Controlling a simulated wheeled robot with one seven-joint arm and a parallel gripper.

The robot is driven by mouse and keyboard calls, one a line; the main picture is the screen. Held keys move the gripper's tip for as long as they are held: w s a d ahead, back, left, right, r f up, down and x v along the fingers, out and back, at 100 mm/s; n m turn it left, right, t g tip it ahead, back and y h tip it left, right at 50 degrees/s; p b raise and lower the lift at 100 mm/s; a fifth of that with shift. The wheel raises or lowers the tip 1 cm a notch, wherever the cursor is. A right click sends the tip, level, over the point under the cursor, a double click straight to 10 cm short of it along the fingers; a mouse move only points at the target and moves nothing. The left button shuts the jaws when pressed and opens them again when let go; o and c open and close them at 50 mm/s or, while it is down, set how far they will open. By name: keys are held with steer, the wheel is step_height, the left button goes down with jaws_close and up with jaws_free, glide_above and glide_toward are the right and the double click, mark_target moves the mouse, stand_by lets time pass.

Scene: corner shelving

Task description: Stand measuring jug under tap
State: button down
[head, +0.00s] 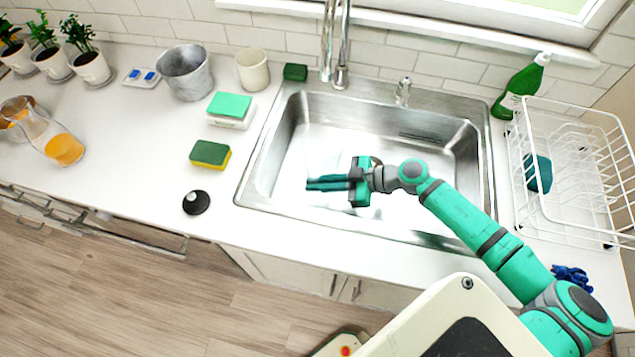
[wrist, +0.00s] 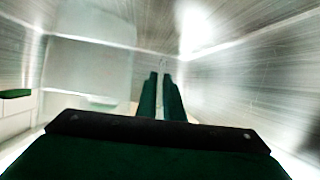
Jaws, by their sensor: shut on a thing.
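The measuring jug looks like a clear, pale shape (wrist: 88,68) left of the fingers in the wrist view. In the head view it is faint against the bright sink, and its outline is hard to tell. My gripper (head: 310,183) is low over the sink, fingers pointing left. The wrist view shows its fingers (wrist: 161,97) nearly together, with a thin pale strip between them; they are shut on the jug, though the part gripped is unclear. The tap (head: 342,50) rises behind the sink's back edge, its top cut off by the frame.
The steel sink (head: 262,165) surrounds my gripper. A white dish rack (head: 560,215) and green bottle (head: 518,88) stand right. Left are a sponge (head: 210,154), metal pot (head: 184,74), cream cup (head: 252,69) and black round object (head: 196,202). The left front counter is mostly clear.

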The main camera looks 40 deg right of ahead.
steer(key=c, duration=1.9)
jaws_free()
steer(key=v, duration=1.2)
steer(key=shift+s, duration=0.1)
